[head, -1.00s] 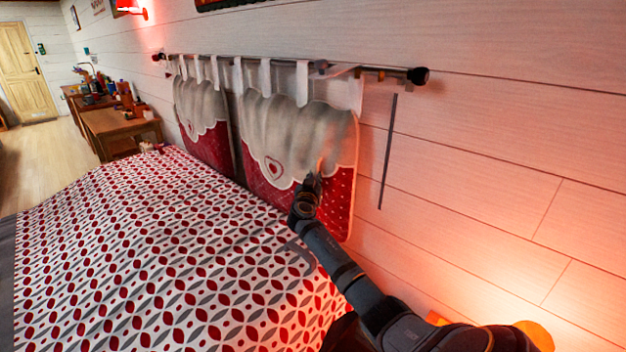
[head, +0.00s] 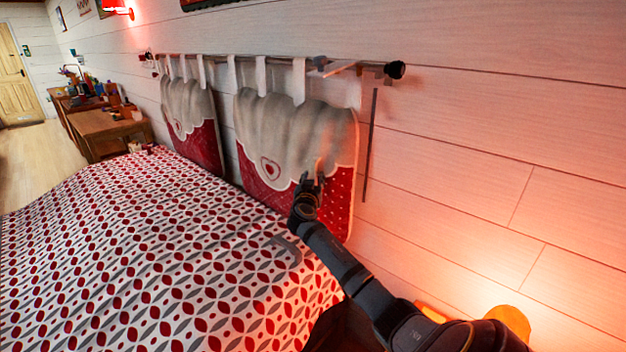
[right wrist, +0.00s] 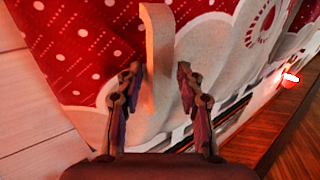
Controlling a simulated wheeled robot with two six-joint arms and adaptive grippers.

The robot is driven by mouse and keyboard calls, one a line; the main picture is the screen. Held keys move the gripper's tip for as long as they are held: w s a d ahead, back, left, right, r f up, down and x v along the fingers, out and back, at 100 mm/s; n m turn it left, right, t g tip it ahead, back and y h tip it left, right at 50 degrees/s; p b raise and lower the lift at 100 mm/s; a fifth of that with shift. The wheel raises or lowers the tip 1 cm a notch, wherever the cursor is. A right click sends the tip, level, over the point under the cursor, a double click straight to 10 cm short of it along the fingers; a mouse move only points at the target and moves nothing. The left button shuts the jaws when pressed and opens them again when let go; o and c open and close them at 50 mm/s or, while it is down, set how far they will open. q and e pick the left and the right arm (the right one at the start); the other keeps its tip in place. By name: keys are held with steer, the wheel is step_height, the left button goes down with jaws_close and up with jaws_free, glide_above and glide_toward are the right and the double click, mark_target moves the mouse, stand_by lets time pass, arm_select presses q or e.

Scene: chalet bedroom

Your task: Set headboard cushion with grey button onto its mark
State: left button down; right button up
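The nearer headboard cushion (head: 282,130), grey-white above and red below with a heart, hangs by white loops from a wall rod. A grey piece (head: 336,68) sits on the rod above it; I cannot tell whether this is the button. A dark vertical strip (head: 370,145) on the wall, possibly the mark, stands just right of the cushion. My right gripper (head: 312,182) is at the cushion's lower right front. My left gripper is out of view.
A second, similar cushion (head: 190,105) hangs farther along the rod (head: 225,60). The bed (head: 130,250) with a red-and-grey patterned cover lies below. A wooden desk (head: 105,125) with small items stands beyond. The wall right of the strip is bare.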

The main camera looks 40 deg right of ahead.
steer(key=shift+s+a, duration=0.15)
steer(key=shift+a, duration=0.05)
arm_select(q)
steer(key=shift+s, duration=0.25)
arm_select(e)
steer(key=v, duration=1.1)
steer(key=shift+s+a, duration=0.2)
steer(key=shift+a, duration=0.05)
